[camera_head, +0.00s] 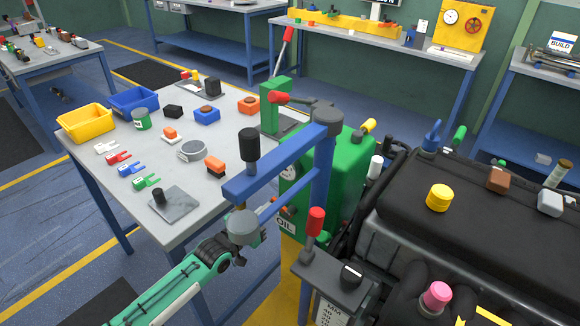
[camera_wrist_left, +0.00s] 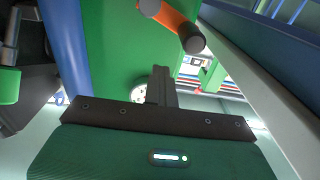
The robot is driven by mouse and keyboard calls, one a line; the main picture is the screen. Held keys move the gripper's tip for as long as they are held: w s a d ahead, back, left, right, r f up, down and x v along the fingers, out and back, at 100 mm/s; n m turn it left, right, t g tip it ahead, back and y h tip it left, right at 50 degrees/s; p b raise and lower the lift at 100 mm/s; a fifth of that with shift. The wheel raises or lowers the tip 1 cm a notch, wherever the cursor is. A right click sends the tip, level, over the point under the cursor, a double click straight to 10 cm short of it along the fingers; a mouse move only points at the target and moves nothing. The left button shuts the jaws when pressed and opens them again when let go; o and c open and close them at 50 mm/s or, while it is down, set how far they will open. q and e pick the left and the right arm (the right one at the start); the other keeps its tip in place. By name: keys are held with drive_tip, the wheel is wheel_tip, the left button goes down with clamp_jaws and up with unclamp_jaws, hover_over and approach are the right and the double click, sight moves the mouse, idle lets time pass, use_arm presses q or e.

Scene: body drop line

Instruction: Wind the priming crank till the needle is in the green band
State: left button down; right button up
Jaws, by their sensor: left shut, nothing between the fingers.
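The green oil tank (camera_head: 322,205) stands beside the bench, with a white dial (camera_head: 288,173) on its face, mostly covered by a blue beam. An orange crank arm with a dark round end (camera_wrist_left: 172,20) shows close at the top of the left wrist view. The dial shows there too (camera_wrist_left: 139,92), partly behind my fingers; I cannot read its needle. My left gripper (camera_wrist_left: 160,85) is shut and empty, below the crank end in that picture and apart from it. In the head view it is largely hidden near the beam. My right gripper is not in view.
A blue post (camera_head: 322,170) and blue beam (camera_head: 270,172) with a black knob (camera_head: 249,145) cross above my left wrist. A red-topped lever (camera_head: 315,222) and a dark engine (camera_head: 470,215) stand to the right. The grey bench (camera_head: 190,225) holds small parts.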

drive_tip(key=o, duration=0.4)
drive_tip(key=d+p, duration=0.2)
drive_tip(key=p, duration=0.1)
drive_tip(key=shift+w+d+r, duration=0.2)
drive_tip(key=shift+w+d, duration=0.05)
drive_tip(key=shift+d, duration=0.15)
use_arm(q)
drive_tip(key=s+d+r+p, duration=0.2)
drive_tip(key=d+r+p, duration=0.2)
drive_tip(key=d+p, duration=0.1)
drive_tip(key=shift+s+d, duration=0.2)
drive_tip(key=shift+d, duration=0.7)
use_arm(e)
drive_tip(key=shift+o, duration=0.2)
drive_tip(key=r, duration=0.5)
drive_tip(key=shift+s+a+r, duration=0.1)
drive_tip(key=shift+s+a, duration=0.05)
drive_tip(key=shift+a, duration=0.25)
use_arm(q)
drive_tip(key=c, duration=1.3)
unclamp_jaws()
